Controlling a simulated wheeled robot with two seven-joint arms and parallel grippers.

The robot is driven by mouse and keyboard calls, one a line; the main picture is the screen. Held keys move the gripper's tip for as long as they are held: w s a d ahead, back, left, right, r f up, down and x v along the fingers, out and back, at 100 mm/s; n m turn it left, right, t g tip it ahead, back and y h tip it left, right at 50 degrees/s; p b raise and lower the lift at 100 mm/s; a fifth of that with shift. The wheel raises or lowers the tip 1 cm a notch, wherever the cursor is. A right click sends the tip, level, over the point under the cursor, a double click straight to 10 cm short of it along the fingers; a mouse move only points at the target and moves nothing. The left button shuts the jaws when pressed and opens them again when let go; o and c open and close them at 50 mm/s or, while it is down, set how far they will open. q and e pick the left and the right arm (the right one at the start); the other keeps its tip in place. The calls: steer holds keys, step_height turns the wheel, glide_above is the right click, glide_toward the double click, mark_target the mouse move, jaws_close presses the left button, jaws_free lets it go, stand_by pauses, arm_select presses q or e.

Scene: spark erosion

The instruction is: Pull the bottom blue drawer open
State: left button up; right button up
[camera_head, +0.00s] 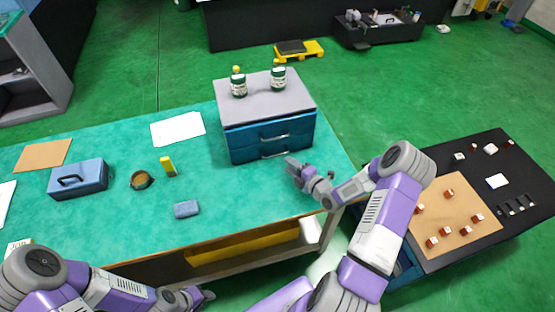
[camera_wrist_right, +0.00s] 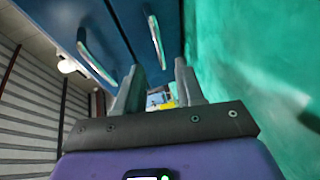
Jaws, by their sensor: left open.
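The blue drawer cabinet (camera_head: 240,152) stands on the green workbench with two closed drawers facing front. The bottom blue drawer (camera_head: 246,156) has a metal handle (camera_head: 274,154); in the right wrist view this handle (camera_wrist_right: 155,42) is the one nearer the green bench top. The top drawer's handle (camera_wrist_right: 96,56) lies left of it there. My right gripper (camera_head: 291,164) is at the cabinet's front right, close to the bottom handle. Its fingers (camera_wrist_right: 158,92) are apart with nothing between them. My left gripper (camera_head: 198,295) is low at the bench's front edge, open and away from the cabinet.
Two jars (camera_head: 239,85) (camera_head: 278,78) stand on the cabinet's grey top. A blue toolbox (camera_head: 80,178), a tape roll (camera_head: 142,180), a yellow object (camera_head: 168,166) and a blue block (camera_head: 186,209) lie on the bench. The bench is clear before the drawers.

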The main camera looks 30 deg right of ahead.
steer(key=x, duration=0.7)
steer(key=shift+w+a, duration=0.1)
jaws_close()
